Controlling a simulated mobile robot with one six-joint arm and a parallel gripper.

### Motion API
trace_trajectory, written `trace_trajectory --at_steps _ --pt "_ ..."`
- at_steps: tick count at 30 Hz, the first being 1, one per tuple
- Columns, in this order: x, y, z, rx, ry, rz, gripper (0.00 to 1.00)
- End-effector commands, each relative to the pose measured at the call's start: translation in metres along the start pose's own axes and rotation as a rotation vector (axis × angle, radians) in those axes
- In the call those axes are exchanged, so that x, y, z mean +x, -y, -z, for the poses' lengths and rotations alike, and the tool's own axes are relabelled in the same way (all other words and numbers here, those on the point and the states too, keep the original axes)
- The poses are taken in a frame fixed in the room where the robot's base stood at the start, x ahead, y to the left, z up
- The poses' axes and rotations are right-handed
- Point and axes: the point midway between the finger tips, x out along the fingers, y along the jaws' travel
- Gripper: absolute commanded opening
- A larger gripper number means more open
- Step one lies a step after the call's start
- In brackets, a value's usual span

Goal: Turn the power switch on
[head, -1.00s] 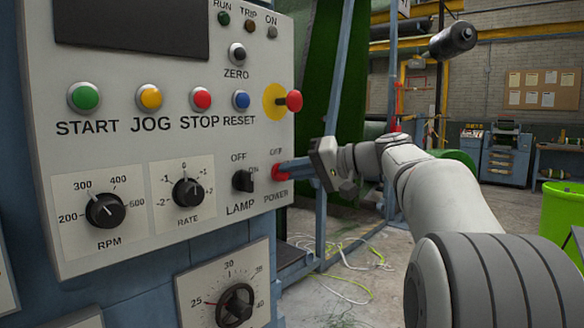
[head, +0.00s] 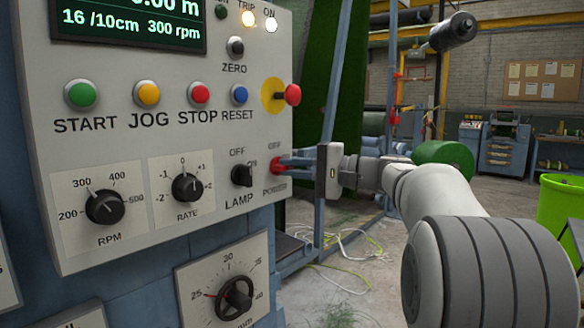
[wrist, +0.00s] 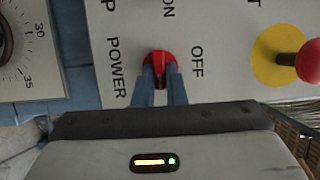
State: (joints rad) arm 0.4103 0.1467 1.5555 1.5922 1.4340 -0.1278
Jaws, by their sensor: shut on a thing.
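The power switch (head: 275,166) is a small red rotary knob at the lower right of the grey control panel (head: 130,238). It has an OFF label above it and a POWER label below. My gripper (head: 283,163) reaches it from the right and is shut on it. In the wrist view the two blue fingers (wrist: 162,84) stand on either side of the red knob (wrist: 159,57), which they partly hide. The display (head: 150,25) is lit and shows 300 rpm.
The lamp switch (head: 242,174) is just left of the power switch. The emergency stop (head: 292,95), red on a yellow disc, sticks out above it. START, JOG, STOP and RESET buttons line the panel. Cables (head: 345,245) lie on the floor at right.

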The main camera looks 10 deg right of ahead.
Motion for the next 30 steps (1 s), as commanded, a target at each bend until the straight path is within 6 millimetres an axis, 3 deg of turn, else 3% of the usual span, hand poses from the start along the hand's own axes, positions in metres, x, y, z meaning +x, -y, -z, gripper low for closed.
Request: trace_trajectory --at_steps 13,14,21,30 --pt "0.0001 -0.0024 0.0000 0.013 0.001 0.001 0.00" --pt "0.0001 -0.0024 0.0000 0.013 0.001 0.001 0.13" --pt "0.0000 -0.0015 0.0001 0.010 0.001 0.002 0.32" --pt "-0.0038 -0.0007 0.0004 0.009 -0.002 0.002 0.33"
